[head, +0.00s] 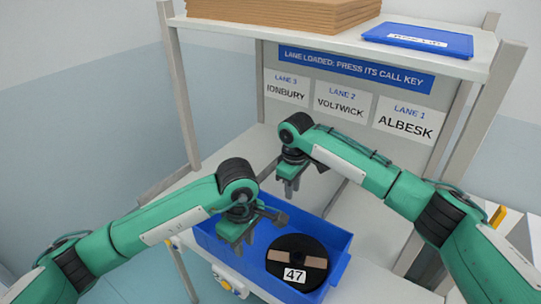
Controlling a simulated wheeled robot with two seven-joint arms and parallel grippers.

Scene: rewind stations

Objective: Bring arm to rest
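My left arm (165,218) reaches in from the left. Its gripper (238,243) points down over the left end of a blue crate (325,230). My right arm (365,172) reaches in from the right. Its gripper (288,190) points down behind the crate, in front of the back panel. Nothing shows held in either gripper, but their fingertips are too small to tell the gap. A black reel (297,247) with a tan band and a label reading 47 lies in the crate, apart from both grippers.
The crate stands on a pale bench (372,240). A blue sign (355,67) and lane cards Ionbury, Voltwick and Albesk (405,122) hang behind. A shelf above bears brown sheets (285,12) and a blue tray (418,40). Posts stand on both sides.

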